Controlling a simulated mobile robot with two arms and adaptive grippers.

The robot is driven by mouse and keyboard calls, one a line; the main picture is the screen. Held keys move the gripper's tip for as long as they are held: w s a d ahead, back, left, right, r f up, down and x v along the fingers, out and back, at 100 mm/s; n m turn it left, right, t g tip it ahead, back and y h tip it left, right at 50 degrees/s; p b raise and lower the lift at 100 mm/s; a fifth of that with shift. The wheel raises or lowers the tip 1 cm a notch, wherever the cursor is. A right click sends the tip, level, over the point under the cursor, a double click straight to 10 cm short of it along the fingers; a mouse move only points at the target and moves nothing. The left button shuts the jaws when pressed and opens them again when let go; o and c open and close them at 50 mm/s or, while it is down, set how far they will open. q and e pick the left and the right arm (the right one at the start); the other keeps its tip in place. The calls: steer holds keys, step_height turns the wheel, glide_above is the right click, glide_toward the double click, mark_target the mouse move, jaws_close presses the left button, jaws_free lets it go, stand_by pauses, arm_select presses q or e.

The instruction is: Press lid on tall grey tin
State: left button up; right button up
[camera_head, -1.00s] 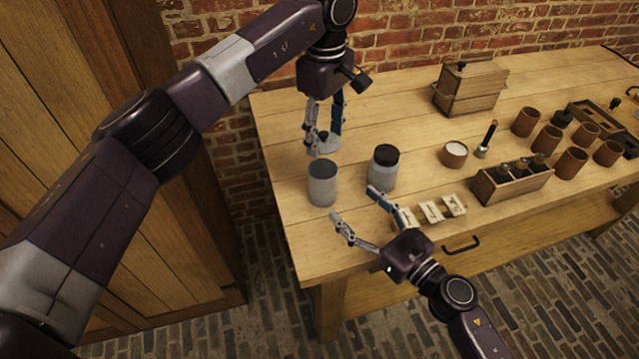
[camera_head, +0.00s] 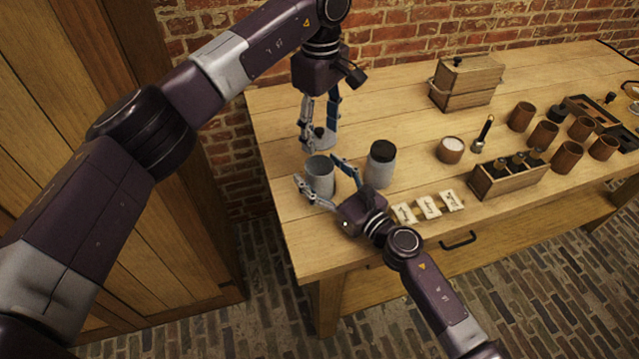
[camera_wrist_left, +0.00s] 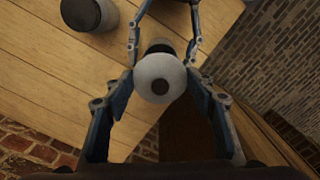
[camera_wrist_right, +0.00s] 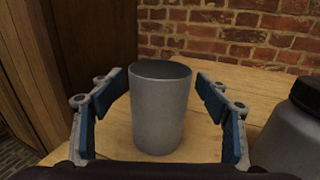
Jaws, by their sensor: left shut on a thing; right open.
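The tall grey tin (camera_head: 319,182) stands upright near the table's left end, its top open. It fills the middle of the right wrist view (camera_wrist_right: 160,112). My right gripper (camera_head: 318,171) is open, with one finger on each side of the tin; gaps show between fingers and wall. My left gripper (camera_head: 318,136) is shut on a round grey lid with a small knob (camera_wrist_left: 160,77). It holds the lid above the table, behind and above the tin in the head view. In the left wrist view the lid partly hides the tin's dark mouth.
A grey jar with a black lid (camera_head: 381,166) stands close to the right of the tin and my right gripper. White cards (camera_head: 429,207) lie near the front edge. A wooden rack of bottles (camera_head: 508,177) and brown cups (camera_head: 543,134) stand further right.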

mark_target(321, 158)
steer(key=shift+w+a, duration=0.1)
steer(key=c, duration=1.8)
arm_select(q)
steer(key=shift+f, duration=2.5)
steer(key=shift+f, duration=0.1)
steer(key=shift+f, duration=0.8)
steer(key=shift+f, duration=0.65)
steer(key=o, duration=0.9)
